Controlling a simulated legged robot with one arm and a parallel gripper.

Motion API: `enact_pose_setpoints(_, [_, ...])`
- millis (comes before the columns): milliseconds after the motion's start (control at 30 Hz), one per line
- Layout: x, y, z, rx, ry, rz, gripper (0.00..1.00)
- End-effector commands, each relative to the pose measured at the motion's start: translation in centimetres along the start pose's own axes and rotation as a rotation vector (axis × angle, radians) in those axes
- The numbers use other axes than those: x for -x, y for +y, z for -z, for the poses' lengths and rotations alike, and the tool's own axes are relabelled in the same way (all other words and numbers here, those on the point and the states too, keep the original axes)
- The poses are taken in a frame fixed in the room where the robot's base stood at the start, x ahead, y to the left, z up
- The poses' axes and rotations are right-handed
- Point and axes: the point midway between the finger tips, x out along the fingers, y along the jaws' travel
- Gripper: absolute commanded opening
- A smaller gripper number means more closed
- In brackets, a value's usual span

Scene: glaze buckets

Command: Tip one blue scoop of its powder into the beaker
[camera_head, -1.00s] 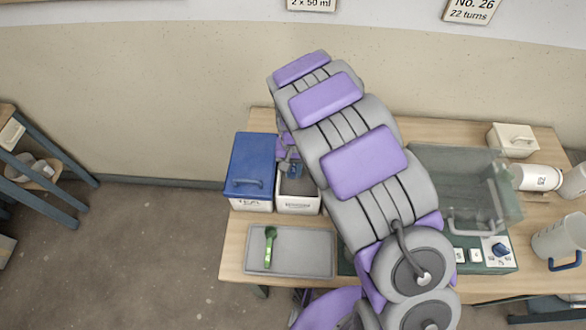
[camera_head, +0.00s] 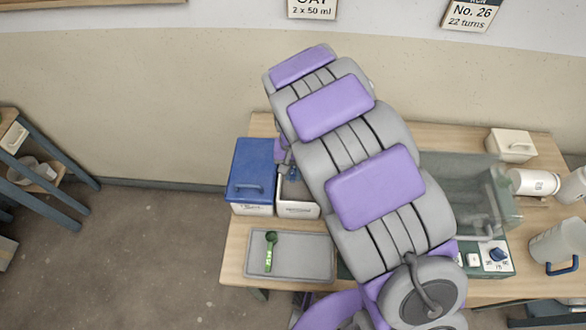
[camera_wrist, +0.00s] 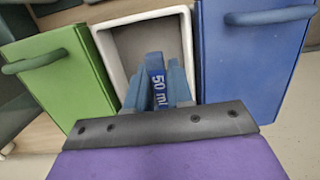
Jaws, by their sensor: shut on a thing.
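My gripper (camera_wrist: 157,82) is shut on the handle of the blue scoop (camera_wrist: 159,90), which is marked 50 ml. It is over the open white bin (camera_wrist: 109,50), whose inside looks grey-brown. The scoop's bowl is hidden, so I cannot tell whether it holds powder. In the head view a bit of the blue scoop (camera_head: 292,173) shows at the white bin (camera_head: 298,209), beside my arm. A clear jug-like beaker with a blue handle (camera_head: 555,243) stands at the table's right end.
A blue lidded box (camera_head: 251,172) stands left of the bin. A green lidded box (camera_wrist: 62,80) is on its other side. A grey tray (camera_head: 305,262) with a green scoop (camera_head: 270,250) lies in front. A clear-walled case (camera_head: 462,180) stands right of my arm.

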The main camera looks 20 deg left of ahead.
Motion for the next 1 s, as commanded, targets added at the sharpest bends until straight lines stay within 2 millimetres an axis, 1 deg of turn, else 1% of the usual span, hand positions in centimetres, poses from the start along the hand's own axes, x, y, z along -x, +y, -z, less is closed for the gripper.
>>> enact_pose_setpoints(400, [1.3, 0.1, -2.3, 0.001, 0.084, -0.001, 0.0])
enact_pose_setpoints(633, [2.1, 0.0, -3.3, 0.002, 0.129, -0.001, 0.0])
enact_pose_setpoints(800, [2.3, 0.1, -3.8, 0.0, 0.14, -0.001, 0.0])
enact_pose_setpoints(1000, [2.3, 0.1, -3.8, 0.0, 0.142, -0.001, 0.0])
